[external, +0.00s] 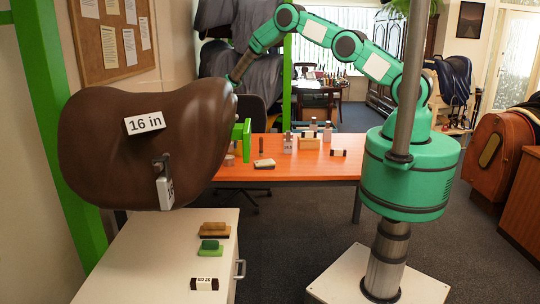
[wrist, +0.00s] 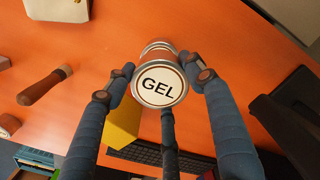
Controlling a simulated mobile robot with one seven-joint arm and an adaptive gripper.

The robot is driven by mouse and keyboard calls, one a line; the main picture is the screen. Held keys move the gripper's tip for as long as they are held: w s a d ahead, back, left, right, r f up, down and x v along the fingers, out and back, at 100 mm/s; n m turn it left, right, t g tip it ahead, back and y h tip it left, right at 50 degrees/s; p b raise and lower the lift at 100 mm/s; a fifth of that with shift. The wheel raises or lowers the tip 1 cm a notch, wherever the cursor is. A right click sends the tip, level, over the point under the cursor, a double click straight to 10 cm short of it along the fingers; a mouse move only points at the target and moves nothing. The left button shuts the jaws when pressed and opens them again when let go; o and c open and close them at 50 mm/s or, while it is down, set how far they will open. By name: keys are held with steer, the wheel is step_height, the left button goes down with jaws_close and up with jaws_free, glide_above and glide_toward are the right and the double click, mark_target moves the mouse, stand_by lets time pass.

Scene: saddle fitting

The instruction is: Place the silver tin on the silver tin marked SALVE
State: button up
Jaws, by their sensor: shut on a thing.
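A silver tin marked GEL (wrist: 159,86) is between the fingers of my gripper (wrist: 160,78) in the wrist view, its white lid label facing the camera. My gripper is shut on it. Silver rims (wrist: 156,47) show just beyond the GEL tin; I cannot tell whether they belong to a second tin under it. No SALVE label is readable. In the external view my gripper is hidden behind the brown saddle (external: 95,140). A small tin-like thing (external: 229,160) shows on the orange table (external: 300,170) beside the saddle's edge.
In the wrist view a brown-handled tool (wrist: 42,88), a pale block (wrist: 65,16) and a yellow block (wrist: 123,123) lie nearby. In the external view bottles (external: 288,144) and a wooden block (external: 310,143) stand further right. A green post part (external: 246,140) rises beside the saddle.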

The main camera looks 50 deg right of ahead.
mark_target(228, 149)
steer(key=shift+f, duration=1.7)
steer(key=shift+f, duration=0.15)
steer(key=o, duration=1.3)
steer(key=shift+r, duration=6.15)
